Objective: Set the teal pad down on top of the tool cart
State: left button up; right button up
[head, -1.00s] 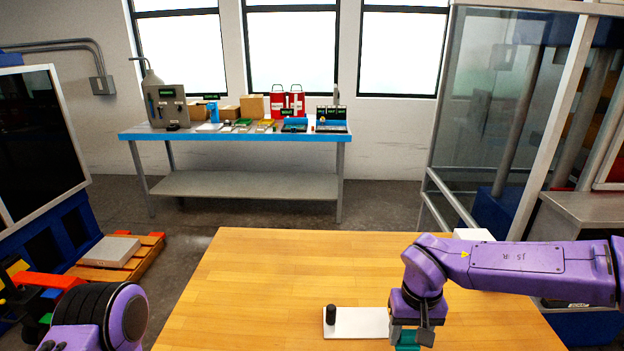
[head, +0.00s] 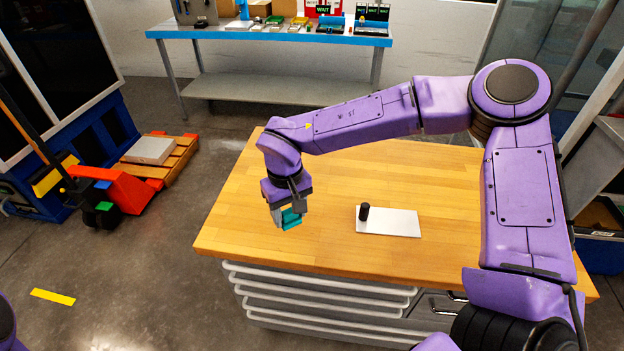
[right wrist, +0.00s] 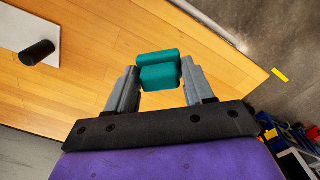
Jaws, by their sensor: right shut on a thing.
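The teal pad (head: 291,218) is between the fingers of my right gripper (head: 288,212), which is shut on it. In the right wrist view the teal pad (right wrist: 159,71) shows between the two grey fingertips, over the wooden top. The tool cart (head: 330,165) has a wooden top and grey drawers below. The pad is over the left front part of that top; whether it touches the wood I cannot tell. My left gripper is not in view.
A white plate (head: 396,223) with a black cylinder (head: 364,211) on it lies on the cart top, right of the pad. A workbench (head: 270,32) stands behind. A pallet jack (head: 112,188) is on the floor at left. Bare wood surrounds the pad.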

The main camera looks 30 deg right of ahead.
aim_at(467, 240)
jog(key=u, duration=1.95)
jog(key=k, duration=1.55)
jog(key=z, duration=1.6)
